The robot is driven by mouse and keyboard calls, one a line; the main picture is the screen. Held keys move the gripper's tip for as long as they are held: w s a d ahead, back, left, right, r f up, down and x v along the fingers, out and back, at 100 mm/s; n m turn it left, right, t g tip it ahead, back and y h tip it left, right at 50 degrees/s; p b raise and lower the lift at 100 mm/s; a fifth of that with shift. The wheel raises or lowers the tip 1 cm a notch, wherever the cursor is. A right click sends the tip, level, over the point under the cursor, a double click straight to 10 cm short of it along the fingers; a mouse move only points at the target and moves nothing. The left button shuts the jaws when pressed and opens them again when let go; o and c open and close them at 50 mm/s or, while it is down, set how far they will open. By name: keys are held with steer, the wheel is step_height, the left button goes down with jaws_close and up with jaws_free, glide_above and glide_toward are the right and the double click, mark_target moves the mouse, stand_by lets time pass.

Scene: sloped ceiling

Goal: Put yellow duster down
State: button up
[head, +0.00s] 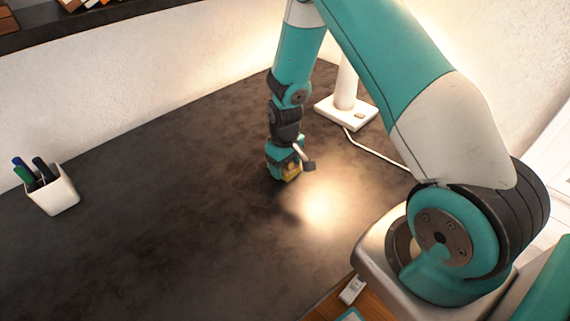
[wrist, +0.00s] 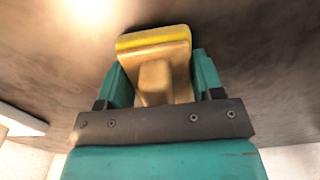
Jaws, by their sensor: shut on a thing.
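The yellow duster (wrist: 155,50) is between the two teal fingers of my gripper (wrist: 160,75) in the wrist view. It has a tan body with a bright yellow strip along its far edge. My gripper is shut on it.
A white pen holder (head: 55,196) with several pens stands at the left. A white lamp base (head: 347,111) stands behind my gripper, with a white cable (head: 375,153) running right. A bright light spot lies beside my gripper.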

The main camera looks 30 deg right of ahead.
steer(key=shift+f, duration=0.15)
steer(key=o, duration=1)
steer(key=shift+c, duration=0.2)
step_height(320, 180, up, 12)
steer(key=shift+f+b, duration=0.1)
steer(key=shift+b, duration=0.55)
steer(key=s+a+r+n+y, duration=0.2)
steer(key=s+a+r, duration=0.4)
steer(key=a+r, duration=0.35)
steer(key=s+a+r+n+y, duration=0.1)
steer(key=s+a+r, duration=0.3)
steer(key=s, duration=0.4)
steer(key=s+a+r+n+y, duration=0.1)
steer(key=s+a+r, duration=0.3)
steer(key=s, duration=0.5)
steer(key=shift+s+r+n, duration=0.15)
steer(key=shift+s+n, duration=0.1)
steer(key=shift+n, duration=0.15)
